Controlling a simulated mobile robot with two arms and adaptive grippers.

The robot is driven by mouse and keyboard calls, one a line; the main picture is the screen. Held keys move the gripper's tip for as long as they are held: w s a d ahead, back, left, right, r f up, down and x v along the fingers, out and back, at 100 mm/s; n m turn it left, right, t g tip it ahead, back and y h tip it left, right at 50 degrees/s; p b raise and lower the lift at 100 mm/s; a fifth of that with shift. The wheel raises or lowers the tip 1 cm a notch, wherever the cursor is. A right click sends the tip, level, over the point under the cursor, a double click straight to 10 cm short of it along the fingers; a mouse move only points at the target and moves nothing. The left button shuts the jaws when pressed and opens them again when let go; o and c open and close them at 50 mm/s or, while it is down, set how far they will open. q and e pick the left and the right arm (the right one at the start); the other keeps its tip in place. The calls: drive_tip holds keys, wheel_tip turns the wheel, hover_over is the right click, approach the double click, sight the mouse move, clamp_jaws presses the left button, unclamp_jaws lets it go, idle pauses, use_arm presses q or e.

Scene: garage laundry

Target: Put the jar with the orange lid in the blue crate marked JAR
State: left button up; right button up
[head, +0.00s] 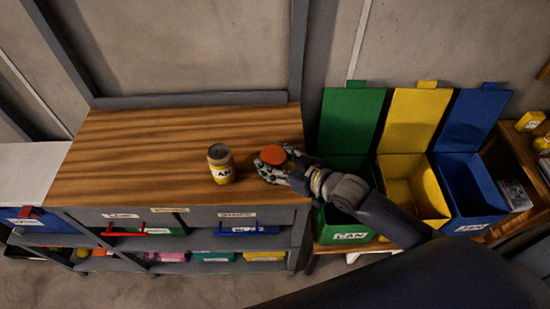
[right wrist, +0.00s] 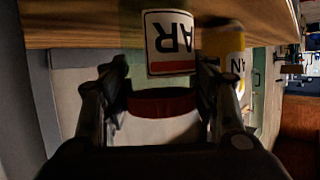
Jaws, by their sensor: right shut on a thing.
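The jar with the orange lid is in my right gripper (head: 268,168); in the head view its orange lid (head: 273,154) shows on top and most of its body is hidden. In the right wrist view the fingers (right wrist: 158,103) are shut on either side of the jar, whose white label (right wrist: 170,42) ends in "AR". The jar is at the right end of the wooden worktop; I cannot tell whether it touches it. The blue crate (head: 470,185) stands open at the far right, its label (head: 471,227) too small to read. My left gripper is not in view.
A yellow-labelled can (head: 221,165) stands on the worktop (head: 150,150), left of my right gripper. An open green crate (head: 345,225) and a yellow crate (head: 415,190) stand between the worktop and the blue crate, lids raised behind. Shelves with bins lie below the worktop.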

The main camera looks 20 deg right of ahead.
drive_tip(key=o, duration=0.7)
drive_tip(key=shift+f, duration=0.15)
drive_tip(key=o, duration=0.5)
drive_tip(key=shift+c, duration=0.2)
drive_tip(key=shift+r, duration=0.25)
drive_tip(key=shift+s+d, duration=0.2)
drive_tip(key=shift+s, duration=0.1)
drive_tip(key=b+v, duration=0.1)
drive_tip(key=v, duration=1)
drive_tip(key=shift+s+b, duration=0.15)
drive_tip(key=shift+b, duration=0.15)
